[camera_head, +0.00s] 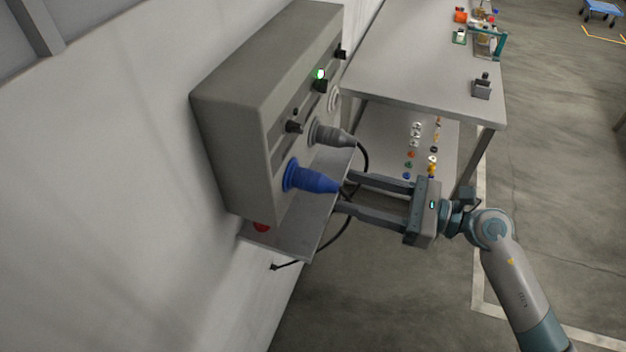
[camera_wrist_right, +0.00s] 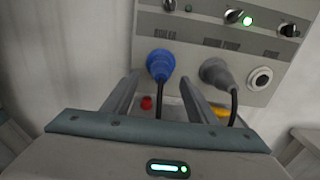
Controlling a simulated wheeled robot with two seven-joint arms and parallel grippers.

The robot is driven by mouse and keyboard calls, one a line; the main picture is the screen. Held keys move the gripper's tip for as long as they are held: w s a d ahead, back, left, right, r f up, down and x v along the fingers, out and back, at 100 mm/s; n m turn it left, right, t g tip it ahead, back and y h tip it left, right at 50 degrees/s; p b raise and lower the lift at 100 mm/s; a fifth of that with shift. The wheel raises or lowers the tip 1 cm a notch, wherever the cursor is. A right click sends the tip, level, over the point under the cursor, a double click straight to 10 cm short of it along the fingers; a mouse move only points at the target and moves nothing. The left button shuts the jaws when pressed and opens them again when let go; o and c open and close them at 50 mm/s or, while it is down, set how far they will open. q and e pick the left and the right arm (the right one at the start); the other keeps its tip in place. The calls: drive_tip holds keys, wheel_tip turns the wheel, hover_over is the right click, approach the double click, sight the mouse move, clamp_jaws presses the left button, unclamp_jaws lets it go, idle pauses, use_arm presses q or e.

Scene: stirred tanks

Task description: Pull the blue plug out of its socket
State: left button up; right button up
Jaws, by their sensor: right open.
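The blue plug (camera_head: 312,180) sits in a socket on the front of a grey wall box (camera_head: 262,100). It points out toward my right gripper (camera_head: 345,190), and a black cable runs from its end. My right gripper is open, with its two fingertips close to the outer end of the plug. In the right wrist view the blue plug (camera_wrist_right: 160,66) shows beyond and between the open fingers (camera_wrist_right: 160,85), nearer the left one. Whether the fingers touch it cannot be told. My left gripper is not in view.
A grey plug (camera_head: 332,135) with its own black cable sits beside the blue one. Knobs and a green light (camera_head: 320,74) are on the box. A shelf (camera_head: 285,240) lies below. A workbench (camera_head: 425,60) with small items stands behind; floor is free at right.

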sight(314, 182)
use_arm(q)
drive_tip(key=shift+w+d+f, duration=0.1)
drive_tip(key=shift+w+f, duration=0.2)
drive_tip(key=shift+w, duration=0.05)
use_arm(e)
drive_tip(key=shift+w+f, duration=0.2)
drive_tip(key=shift+f, duration=0.05)
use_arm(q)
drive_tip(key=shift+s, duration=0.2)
use_arm(e)
drive_tip(key=shift+s, duration=0.15)
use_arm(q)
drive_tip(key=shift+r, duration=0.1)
use_arm(e)
drive_tip(key=shift+a, duration=0.1)
drive_tip(key=p+x, duration=0.2)
drive_tip(key=x, duration=0.4)
drive_tip(key=shift+a, duration=0.15)
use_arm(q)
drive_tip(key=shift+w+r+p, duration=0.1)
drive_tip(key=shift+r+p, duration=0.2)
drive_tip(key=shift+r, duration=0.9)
use_arm(e)
drive_tip(key=shift+x, duration=1.25)
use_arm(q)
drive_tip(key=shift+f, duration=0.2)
